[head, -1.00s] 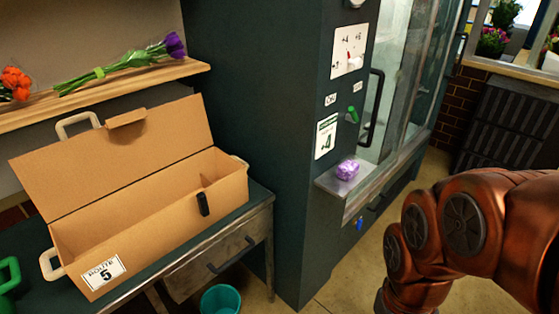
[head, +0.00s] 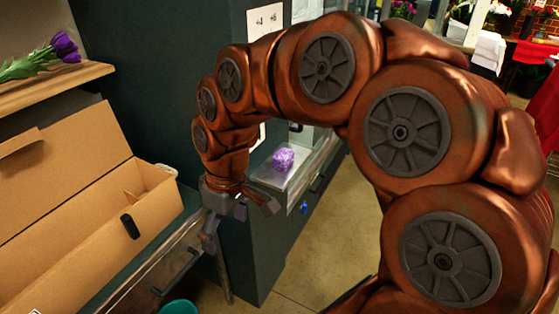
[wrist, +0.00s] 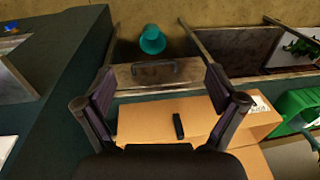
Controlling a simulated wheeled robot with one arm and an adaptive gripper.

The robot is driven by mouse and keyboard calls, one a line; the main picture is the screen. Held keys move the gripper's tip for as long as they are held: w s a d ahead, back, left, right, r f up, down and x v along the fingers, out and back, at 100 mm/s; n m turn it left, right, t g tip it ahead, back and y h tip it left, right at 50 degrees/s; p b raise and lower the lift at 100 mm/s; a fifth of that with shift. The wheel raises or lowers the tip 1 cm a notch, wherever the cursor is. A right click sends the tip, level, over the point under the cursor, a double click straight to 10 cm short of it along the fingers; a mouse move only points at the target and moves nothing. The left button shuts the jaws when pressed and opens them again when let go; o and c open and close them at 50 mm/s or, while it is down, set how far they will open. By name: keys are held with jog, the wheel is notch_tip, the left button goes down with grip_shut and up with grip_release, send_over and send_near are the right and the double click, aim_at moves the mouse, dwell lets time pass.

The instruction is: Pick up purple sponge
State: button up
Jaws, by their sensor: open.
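The purple sponge (head: 283,160) lies on a small metal ledge (head: 268,176) on the front of the dark green cabinet, in the head view. My gripper (head: 238,222) hangs to the left of the sponge and lower in the picture, in front of the cabinet's side, apart from the sponge. In the wrist view my gripper (wrist: 160,105) has its two fingers spread wide with nothing between them. The sponge does not show in the wrist view; part of a metal ledge (wrist: 15,50) shows at the left edge.
A cardboard box (head: 75,195) stands open on the table at left, beside the cabinet (head: 170,75). A drawer handle (wrist: 155,69) and a teal bucket (wrist: 152,39) lie below my gripper. Purple flowers (head: 65,45) lie on a wooden shelf. Open floor (head: 335,220) shows in front of the cabinet.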

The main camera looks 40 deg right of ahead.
aim_at(284, 154)
jog(key=w+d+f+t+b, duration=0.1)
jog(key=w+d, duration=0.4)
jog(key=d, duration=0.3)
jog(key=w+d+t, duration=0.2)
jog(key=w+d, duration=0.2)
jog(key=d, duration=0.4)
jog(key=s+d+f+t, duration=0.1)
jog(key=s+d+f, duration=0.15)
jog(key=d, duration=0.75)
jog(key=s+d+f, duration=0.1)
jog(key=d+f, duration=0.3)
jog(key=d, duration=0.7)
jog(key=w+a, duration=0.1)
jog(key=w, duration=0.1)
jog(key=w+a+p, duration=0.1)
jog(key=w, duration=0.2)
jog(key=w+a, duration=0.1)
jog(key=w, duration=0.1)
jog(key=shift+w, duration=0.3)
jog(key=w, duration=0.1)
jog(key=w+p, duration=0.1)
jog(key=w+a+f+p, duration=0.1)
jog(key=shift+w, duration=0.3)
jog(key=shift+w+f, duration=0.1)
jog(key=shift+f, duration=0.1)
jog(key=c, duration=1.1)
